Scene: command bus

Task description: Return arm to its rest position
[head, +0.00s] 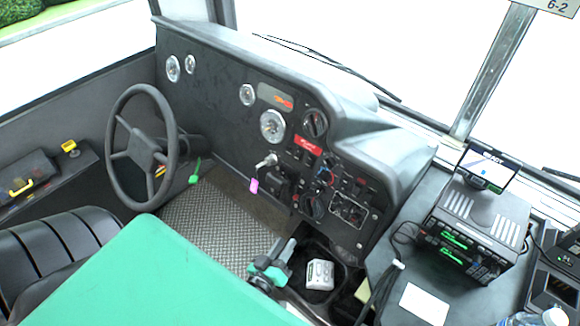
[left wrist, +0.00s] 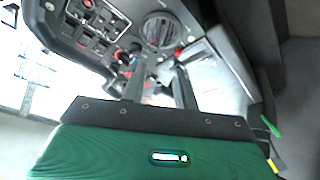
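My left gripper (head: 281,255) is low in the middle of the head view, small and partly hidden by the large green surface in the foreground, which seems to be part of my own arm. It is in front of the lower dashboard (head: 222,110), beside a small light grey device with buttons (head: 319,274). In the left wrist view, the two dark fingers of the left gripper (left wrist: 160,75) stand apart with nothing seen between them. They point toward the switch panel (left wrist: 98,22) and a round black vent or dial (left wrist: 158,30). My right gripper shows in neither view.
The steering wheel (head: 142,150) and driver's seat (head: 50,245) are on the left. A key with a pink tag (head: 254,186) hangs from the dashboard. A radio or ticket unit (head: 476,228) and small screen (head: 487,167) are on the right. The ribbed floor (head: 215,215) is clear.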

